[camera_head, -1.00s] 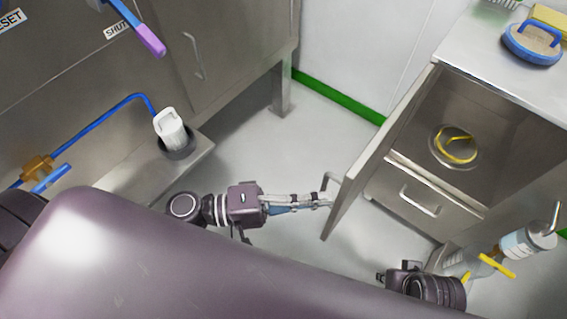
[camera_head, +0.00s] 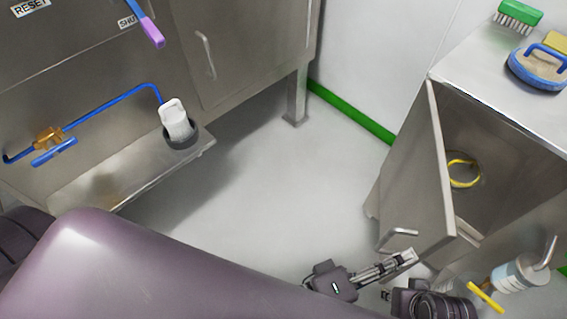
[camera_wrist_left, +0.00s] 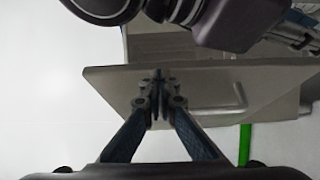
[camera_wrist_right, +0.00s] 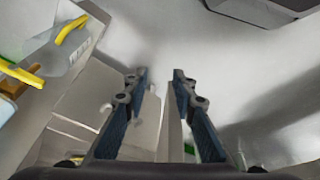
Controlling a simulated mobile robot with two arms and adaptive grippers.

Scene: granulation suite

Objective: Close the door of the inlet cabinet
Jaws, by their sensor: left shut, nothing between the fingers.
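The inlet cabinet (camera_head: 520,118) is the steel one at the right in the head view. Its door (camera_head: 428,165) stands partly open, with a bar handle (camera_head: 398,236) on its outer face. My left gripper (camera_head: 412,258) is shut and empty, its tips by the door's lower free end, close to the handle. In the left wrist view its fingertips (camera_wrist_left: 160,85) overlap the door panel (camera_wrist_left: 205,88); I cannot tell whether they touch. My right gripper (camera_wrist_right: 160,78) is open and empty in the right wrist view; in the head view only its dark body shows, beside the left gripper.
Inside the cabinet is a round port with a yellow ring (camera_head: 463,172). A green brush (camera_head: 517,16) and blue-handled pad (camera_head: 538,66) lie on top. Floor (camera_head: 270,190) left of the door is clear.

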